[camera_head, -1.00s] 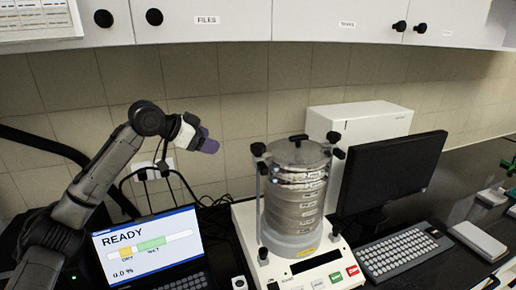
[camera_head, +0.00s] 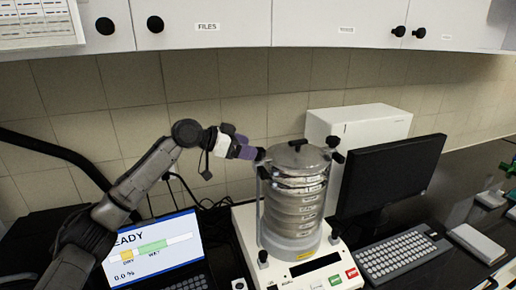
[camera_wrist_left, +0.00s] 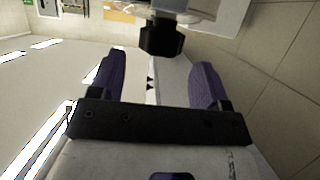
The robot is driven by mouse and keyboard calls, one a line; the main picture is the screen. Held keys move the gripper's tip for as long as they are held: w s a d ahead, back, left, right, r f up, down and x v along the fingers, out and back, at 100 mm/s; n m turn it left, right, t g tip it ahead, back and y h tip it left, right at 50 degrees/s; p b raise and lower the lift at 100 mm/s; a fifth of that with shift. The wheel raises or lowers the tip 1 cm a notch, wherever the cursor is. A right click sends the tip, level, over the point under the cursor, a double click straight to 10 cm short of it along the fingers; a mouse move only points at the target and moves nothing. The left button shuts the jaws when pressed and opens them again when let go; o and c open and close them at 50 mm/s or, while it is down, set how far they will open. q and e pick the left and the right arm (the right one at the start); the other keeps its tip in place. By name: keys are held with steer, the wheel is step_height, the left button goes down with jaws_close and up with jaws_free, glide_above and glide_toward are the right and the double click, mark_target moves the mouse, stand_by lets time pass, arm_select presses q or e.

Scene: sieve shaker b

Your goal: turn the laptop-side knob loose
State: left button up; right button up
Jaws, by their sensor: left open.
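The sieve shaker carries a stack of metal sieves (camera_head: 296,205) under a round lid. The laptop-side knob (camera_head: 260,154) is small and black, on top of the left clamping rod. It also shows as a dark knob (camera_wrist_left: 161,38) in the left wrist view, just beyond the fingertips and between their lines. My left gripper (camera_head: 250,153) has purple fingers and comes from the left, right beside this knob. In the left wrist view the gripper (camera_wrist_left: 160,65) is open, with no object between the fingers. My right gripper is not in view.
The laptop (camera_head: 155,250) stands at the lower left, partly behind my left arm. Another black knob (camera_head: 333,139) is at the stack's right side. A monitor (camera_head: 390,175) and keyboard (camera_head: 402,254) stand to the right. Wall cabinets (camera_head: 205,12) hang above.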

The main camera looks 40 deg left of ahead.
mark_target(261, 155)
arm_select(q)
steer(key=shift+x, duration=2.15)
